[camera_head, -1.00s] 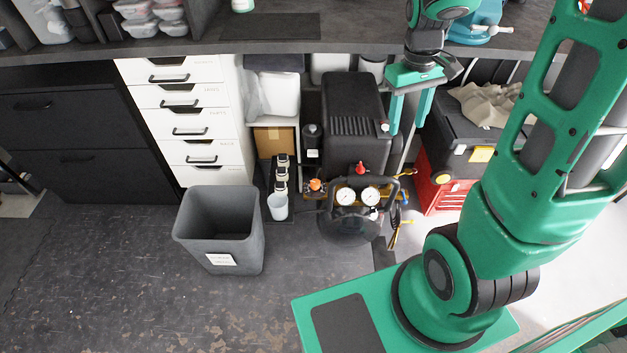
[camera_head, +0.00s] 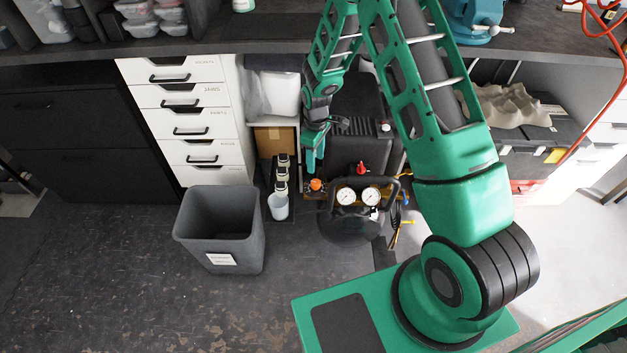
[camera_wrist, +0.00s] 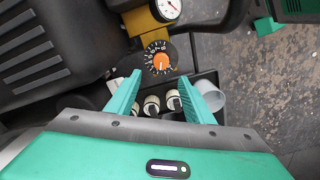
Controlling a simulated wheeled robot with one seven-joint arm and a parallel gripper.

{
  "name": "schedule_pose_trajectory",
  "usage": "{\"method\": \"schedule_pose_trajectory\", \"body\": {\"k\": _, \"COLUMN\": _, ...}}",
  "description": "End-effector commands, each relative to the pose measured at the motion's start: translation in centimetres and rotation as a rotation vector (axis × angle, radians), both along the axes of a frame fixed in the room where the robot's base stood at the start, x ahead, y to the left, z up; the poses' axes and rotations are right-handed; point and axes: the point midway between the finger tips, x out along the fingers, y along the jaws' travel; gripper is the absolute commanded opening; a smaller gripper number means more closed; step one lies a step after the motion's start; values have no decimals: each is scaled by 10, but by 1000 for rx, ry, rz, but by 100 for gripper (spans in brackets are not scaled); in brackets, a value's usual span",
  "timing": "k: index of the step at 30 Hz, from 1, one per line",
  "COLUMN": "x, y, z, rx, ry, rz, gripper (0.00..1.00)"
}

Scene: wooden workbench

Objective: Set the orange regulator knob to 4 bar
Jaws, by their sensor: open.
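The orange regulator knob (camera_head: 316,184) sits on the compressor beside two round white gauges (camera_head: 358,196). In the wrist view the knob (camera_wrist: 160,62) is an orange disc inside a black dial ring with white numbers, just beyond my fingertips. A light pointer mark shows on it, but I cannot read the setting. My gripper (camera_wrist: 158,82) is open and empty, its two green fingers spread to either side below the knob, apart from it. In the head view my gripper (camera_head: 312,160) points down just above the knob; its far finger is hard to make out.
The black compressor (camera_head: 345,228) stands under the bench. Several small bottles (camera_wrist: 152,104) and a white cup (camera_head: 278,206) stand left of the knob in the head view. A grey bin (camera_head: 184,228) is farther left. A brown box (camera_head: 274,141) sits behind.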

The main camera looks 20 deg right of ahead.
Motion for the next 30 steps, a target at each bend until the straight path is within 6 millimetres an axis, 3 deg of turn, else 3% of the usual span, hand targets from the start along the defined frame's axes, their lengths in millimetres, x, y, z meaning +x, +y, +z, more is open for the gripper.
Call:
{"method": "schedule_pose_trajectory", "body": {"k": 5, "x": -1, "y": 1, "z": -18, "rx": 1, "ry": 4, "rz": 5, "gripper": 48}}
{"method": "schedule_pose_trajectory", "body": {"k": 18, "x": -1, "y": 0, "z": -90, "rx": 1, "ry": 4, "rz": 3, "gripper": 48}}
{"method": "schedule_pose_trajectory", "body": {"k": 24, "x": 0, "y": 0, "z": -106, "rx": 1, "ry": 2, "rz": 2, "gripper": 48}}
{"method": "schedule_pose_trajectory", "body": {"k": 30, "x": 0, "y": 0, "z": -109, "rx": 0, "ry": 1, "rz": 2, "gripper": 48}}
